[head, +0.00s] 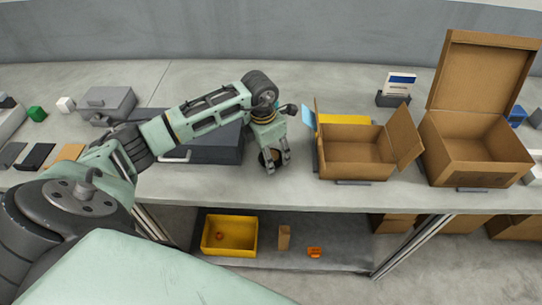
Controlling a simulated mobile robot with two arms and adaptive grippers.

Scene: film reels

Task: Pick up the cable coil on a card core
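My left gripper (277,163) points down at the front part of the grey worktop, left of the open cardboard box. A small round dark thing with a brown middle (267,157) shows at its fingers and looks like the cable coil on a card core. The fingers are parted and partly cover it. I cannot tell whether they press on it or only stand around it. My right gripper is not in view.
An open cardboard box (350,172) stands close right of the gripper, a larger one (465,150) beyond it. A dark grey case (215,150) lies behind my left arm. The shelf below holds a yellow bin (208,236) and an orange item (314,252).

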